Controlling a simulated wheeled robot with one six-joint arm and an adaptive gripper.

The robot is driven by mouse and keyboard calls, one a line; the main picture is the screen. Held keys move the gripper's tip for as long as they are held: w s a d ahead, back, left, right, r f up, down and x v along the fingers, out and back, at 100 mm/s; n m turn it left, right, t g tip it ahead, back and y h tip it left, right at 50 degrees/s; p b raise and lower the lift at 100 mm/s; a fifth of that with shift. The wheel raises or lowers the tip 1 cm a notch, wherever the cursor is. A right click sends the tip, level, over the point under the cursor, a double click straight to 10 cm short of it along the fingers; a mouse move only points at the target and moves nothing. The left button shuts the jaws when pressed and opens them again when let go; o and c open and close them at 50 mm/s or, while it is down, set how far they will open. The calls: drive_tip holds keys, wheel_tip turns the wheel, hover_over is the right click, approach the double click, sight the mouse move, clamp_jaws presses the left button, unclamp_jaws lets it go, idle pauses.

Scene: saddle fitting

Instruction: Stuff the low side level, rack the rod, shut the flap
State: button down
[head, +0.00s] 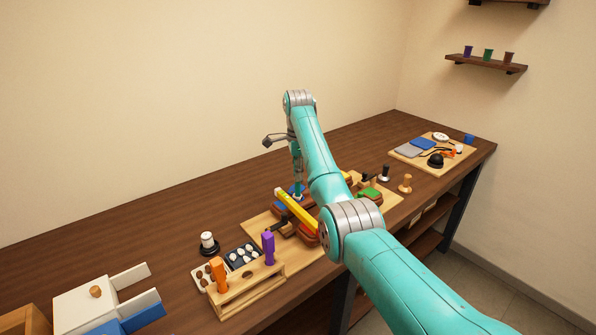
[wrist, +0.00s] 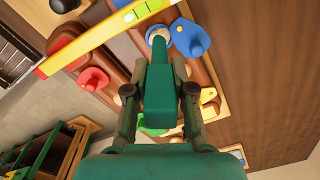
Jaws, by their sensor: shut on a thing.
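My gripper (wrist: 160,88) is shut on a green rod (wrist: 159,72), also visible as a thin upright shape below the gripper in the head view (head: 298,178). In the wrist view the rod's end meets a pale round spot (wrist: 158,34) on the brown saddle (wrist: 204,68), beside a blue flap (wrist: 190,38). How deep the end sits is hidden. A red flap (wrist: 93,78) lies on the other side. A yellow level (wrist: 95,42) with a green vial crosses the saddle. The rack (head: 250,292) holds orange (head: 218,272) and purple (head: 268,247) handles, with space between them.
A dark tray (head: 232,262) of white tufts and a tray of brown pieces (head: 201,282) stand behind the rack. A white box (head: 85,305) is at lower left. Small stamps (head: 405,183) stand right of the saddle. The table's back left is clear.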

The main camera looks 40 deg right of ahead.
drive_tip(key=shift+s+f, duration=0.1)
drive_tip(key=shift+f, duration=1.15)
idle(2.2)
drive_tip(key=shift+a+r, duration=0.1)
